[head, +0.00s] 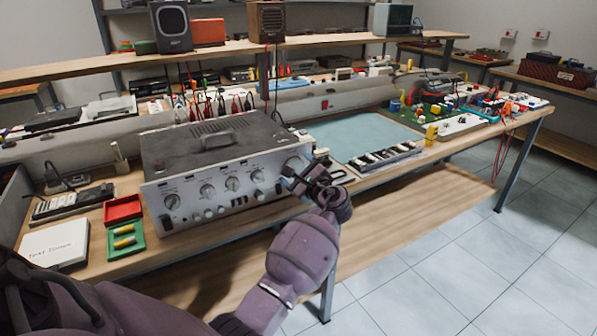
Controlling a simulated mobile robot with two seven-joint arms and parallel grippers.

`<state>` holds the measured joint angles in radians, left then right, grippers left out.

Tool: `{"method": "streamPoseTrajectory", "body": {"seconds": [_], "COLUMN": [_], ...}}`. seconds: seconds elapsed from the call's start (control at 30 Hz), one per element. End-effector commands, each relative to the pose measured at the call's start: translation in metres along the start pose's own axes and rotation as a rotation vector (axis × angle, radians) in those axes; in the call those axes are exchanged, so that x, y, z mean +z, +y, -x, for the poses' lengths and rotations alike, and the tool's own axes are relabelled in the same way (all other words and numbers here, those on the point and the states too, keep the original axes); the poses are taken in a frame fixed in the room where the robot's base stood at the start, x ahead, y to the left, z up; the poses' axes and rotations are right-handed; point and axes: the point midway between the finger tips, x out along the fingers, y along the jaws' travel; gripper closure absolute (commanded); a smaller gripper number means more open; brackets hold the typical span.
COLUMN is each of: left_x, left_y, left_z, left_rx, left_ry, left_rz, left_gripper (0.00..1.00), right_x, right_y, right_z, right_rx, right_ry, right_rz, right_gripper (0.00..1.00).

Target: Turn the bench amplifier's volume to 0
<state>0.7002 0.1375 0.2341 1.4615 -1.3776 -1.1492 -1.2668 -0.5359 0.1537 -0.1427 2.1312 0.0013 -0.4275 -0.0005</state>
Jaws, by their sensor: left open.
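The bench amplifier (208,150) stands on the workbench, with a dark grey top, a carry handle and a silver front panel. Several round knobs with dials (232,184) run along the panel, with small buttons and sockets below. A larger knob (297,164) sits at the panel's right end. The labels are too small to read, so I cannot tell which is the volume. My left gripper (292,177) is open in front of the panel's right end, close to the larger knob and partly covering it. I cannot tell whether it touches. My right gripper is not in view.
Red (122,208) and green (124,239) trays and a white box (55,243) lie left of the amplifier. A blue mat (362,136) and a dark rack of small parts (384,156) lie to its right. A shelf (220,51) runs above. The tiled floor in front is clear.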

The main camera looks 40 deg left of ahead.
Motion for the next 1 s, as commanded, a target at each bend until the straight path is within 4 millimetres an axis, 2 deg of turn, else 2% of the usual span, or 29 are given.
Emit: {"method": "streamPoseTrajectory", "body": {"seconds": [0.37,0.67,1.0], "left_x": [0.0001,0.0001,-0.0003], "left_y": [0.0001,0.0002,0.0007], "left_z": [-0.0042,-0.004,-0.0039], "left_rx": [0.001,0.001,0.001], "left_ry": [0.001,0.001,0.001], "left_rz": [0.001,0.001,0.046], "left_gripper": [0.2,0.66,0.67], "right_x": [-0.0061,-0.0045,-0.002], "right_y": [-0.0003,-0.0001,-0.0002], "right_z": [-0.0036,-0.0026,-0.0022], "right_rx": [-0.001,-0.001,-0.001], "right_ry": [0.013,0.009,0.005], "right_rz": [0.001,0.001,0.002], "right_gripper": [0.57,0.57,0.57]}}
